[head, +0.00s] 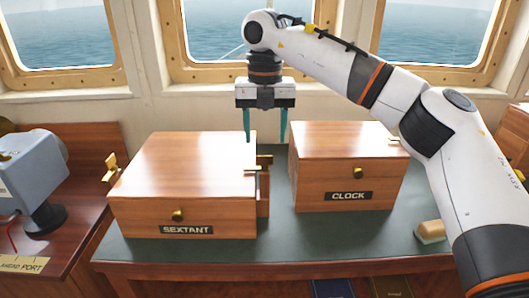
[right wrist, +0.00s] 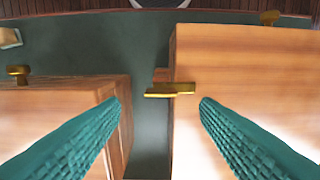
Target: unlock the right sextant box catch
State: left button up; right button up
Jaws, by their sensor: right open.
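The wooden sextant box (head: 185,165), labelled SEXTANT, stands closed on the green-topped table. Its right catch (head: 264,161) is brass and sticks out from the box's right side near the lid edge. My right gripper (head: 265,138) points down above and behind this catch, open and empty, with teal fingers apart. In the right wrist view the brass catch (right wrist: 170,90) lies between the two fingertips (right wrist: 160,99) in the picture, touching neither. The sextant box (right wrist: 240,65) is on the right there. My left gripper is not in view.
The clock box (head: 348,160) stands to the right across a narrow gap and also shows in the right wrist view (right wrist: 50,115). A grey instrument (head: 35,175) stands at left, a small brush-like block (head: 430,231) at right.

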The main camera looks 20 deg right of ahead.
aim_at(265, 156)
jog(key=shift+f, duration=2.75)
jog(key=c, duration=1)
